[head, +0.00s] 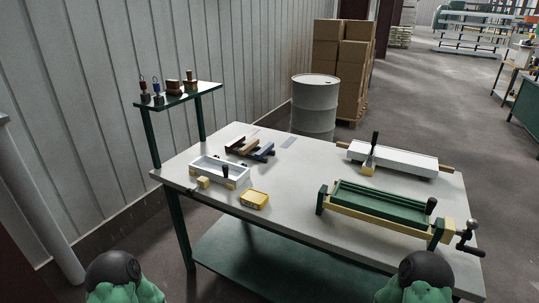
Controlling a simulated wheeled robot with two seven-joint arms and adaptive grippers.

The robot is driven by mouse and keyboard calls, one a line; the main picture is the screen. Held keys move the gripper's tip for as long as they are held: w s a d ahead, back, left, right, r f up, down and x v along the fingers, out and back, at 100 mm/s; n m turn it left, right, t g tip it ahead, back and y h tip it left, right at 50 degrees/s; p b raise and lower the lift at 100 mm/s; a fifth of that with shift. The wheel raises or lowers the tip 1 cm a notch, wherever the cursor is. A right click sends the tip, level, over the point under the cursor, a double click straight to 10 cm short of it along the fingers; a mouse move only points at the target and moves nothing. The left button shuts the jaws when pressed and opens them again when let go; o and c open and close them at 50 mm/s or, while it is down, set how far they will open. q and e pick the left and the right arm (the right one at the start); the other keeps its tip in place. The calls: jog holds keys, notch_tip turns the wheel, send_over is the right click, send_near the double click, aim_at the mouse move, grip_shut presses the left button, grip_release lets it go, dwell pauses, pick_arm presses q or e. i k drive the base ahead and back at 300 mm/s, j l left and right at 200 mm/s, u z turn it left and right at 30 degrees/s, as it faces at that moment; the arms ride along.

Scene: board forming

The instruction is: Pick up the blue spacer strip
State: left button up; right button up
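A small group of strips lies near the back left of the white worktable (300,172). A dark blue strip (265,151), which looks like the blue spacer strip, is at the right of this group. A tan strip (249,145) and a dark red strip (235,144) lie beside it. The pieces are small and overlap in the view, so their exact contact is hard to tell. Neither of my grippers is in view; only green and black parts of my two arms show at the bottom edge.
A white tray (203,167) and a yellow box (254,200) stand in front of the strips. A green forming device (380,203) with a crank and a long white block (395,159) occupy the right side. A raised green shelf (205,91) stands at the left. The table's middle is clear.

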aim_at(258, 155)
jog(key=i, duration=0.1)
jog(key=i+j+u, duration=0.25)
jog(key=i+j, duration=1)
